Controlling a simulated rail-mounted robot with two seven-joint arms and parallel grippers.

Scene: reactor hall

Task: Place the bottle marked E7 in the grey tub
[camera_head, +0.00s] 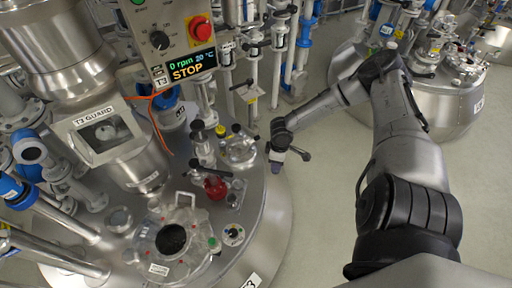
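I see no bottle marked E7 and no grey tub in the head view. My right arm comes in from the lower right, bends at the elbow, and reaches left. My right gripper (277,158) is at its end, beside the right rim of the reactor lid. It is small and seen at a steep angle, so I cannot tell whether it is open or shut. I see nothing clearly held in it. My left gripper is not in view.
A steel reactor (255,215) with an open round port (172,239), valves and a red fitting (215,187) fills the left. A control box (178,35) reading STOP hangs above it. Another steel vessel (440,105) stands at the back right. The floor (315,195) between is clear.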

